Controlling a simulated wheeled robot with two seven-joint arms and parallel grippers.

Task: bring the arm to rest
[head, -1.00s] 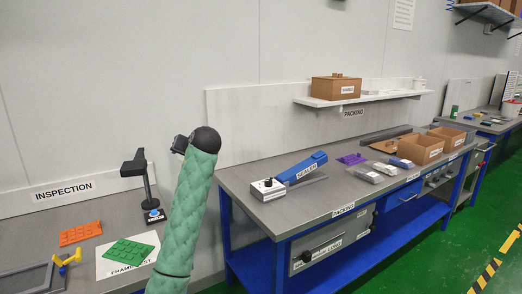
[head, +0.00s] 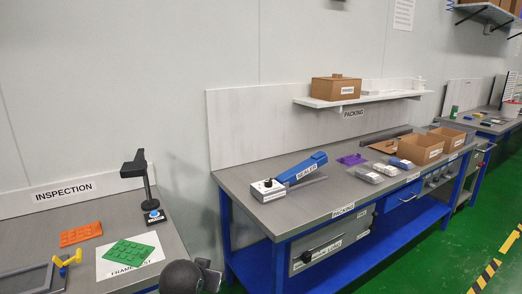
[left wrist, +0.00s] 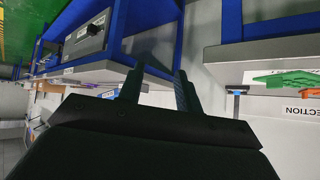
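My left gripper (left wrist: 158,88) shows in the left wrist view with its two dark fingers apart and nothing visible between them. The blue-framed bench stands behind it there. In the head view only a dark rounded part of my arm shows at the bottom edge, in front of the gap between the inspection table (head: 165,250) and the packing bench (head: 270,215). No gripper shows in the head view. My right gripper is out of sight in both views.
On the inspection table lie an orange plate (head: 81,234), a green plate (head: 128,252) and a yellow part (head: 67,262), beside a dark stand (head: 147,190). A blue-armed sealer (head: 300,167) and open cardboard boxes (head: 420,148) sit on the packing bench.

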